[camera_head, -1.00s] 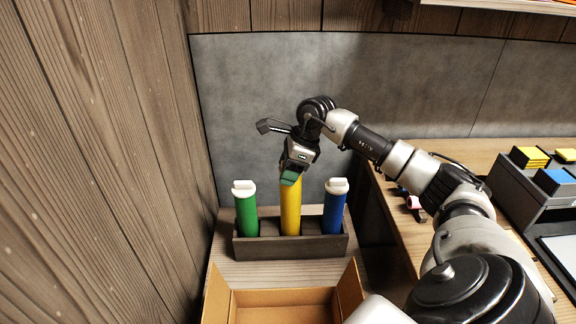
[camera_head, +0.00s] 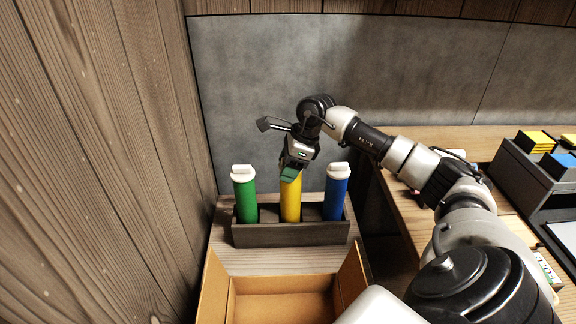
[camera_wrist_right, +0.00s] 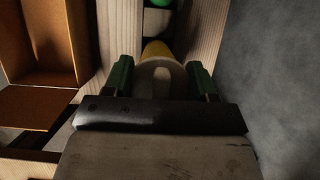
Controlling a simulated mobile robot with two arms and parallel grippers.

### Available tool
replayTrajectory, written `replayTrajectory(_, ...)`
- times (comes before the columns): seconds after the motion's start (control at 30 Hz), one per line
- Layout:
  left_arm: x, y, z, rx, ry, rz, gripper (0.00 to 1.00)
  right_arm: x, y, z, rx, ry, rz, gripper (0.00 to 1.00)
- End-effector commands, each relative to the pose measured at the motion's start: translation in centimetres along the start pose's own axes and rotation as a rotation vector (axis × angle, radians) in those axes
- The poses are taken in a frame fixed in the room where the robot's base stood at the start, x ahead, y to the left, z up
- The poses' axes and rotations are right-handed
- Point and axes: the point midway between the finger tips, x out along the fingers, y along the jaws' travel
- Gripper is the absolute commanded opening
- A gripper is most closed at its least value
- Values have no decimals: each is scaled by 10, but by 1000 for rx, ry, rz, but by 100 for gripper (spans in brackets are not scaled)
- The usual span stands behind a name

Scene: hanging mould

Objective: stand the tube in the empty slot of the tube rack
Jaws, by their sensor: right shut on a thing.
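A yellow tube (camera_head: 291,203) stands upright in the middle of the dark tube rack (camera_head: 290,235), between a green tube (camera_head: 244,197) and a blue tube (camera_head: 336,194), both with white caps. My right gripper (camera_head: 290,176) is shut on the top of the yellow tube from above. In the right wrist view the green fingers (camera_wrist_right: 161,78) flank the tube's white cap, with a bit of yellow beyond. The tube's lower end is hidden behind the rack's front wall, so I cannot see how deep it sits. My left gripper is not in view.
An open cardboard box (camera_head: 283,305) stands in front of the rack. A wooden wall (camera_head: 100,150) is close on the left and a grey panel (camera_head: 270,80) is behind. A desk with a dark grey organizer (camera_head: 535,172) is on the right.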

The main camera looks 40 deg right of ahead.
Motion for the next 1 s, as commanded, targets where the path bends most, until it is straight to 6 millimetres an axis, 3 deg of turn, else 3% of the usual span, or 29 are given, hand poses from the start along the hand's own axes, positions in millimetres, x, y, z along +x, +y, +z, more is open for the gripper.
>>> replayTrajectory(1.0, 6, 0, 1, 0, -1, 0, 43, 6, 0, -2, 0, -1, -1, 0)
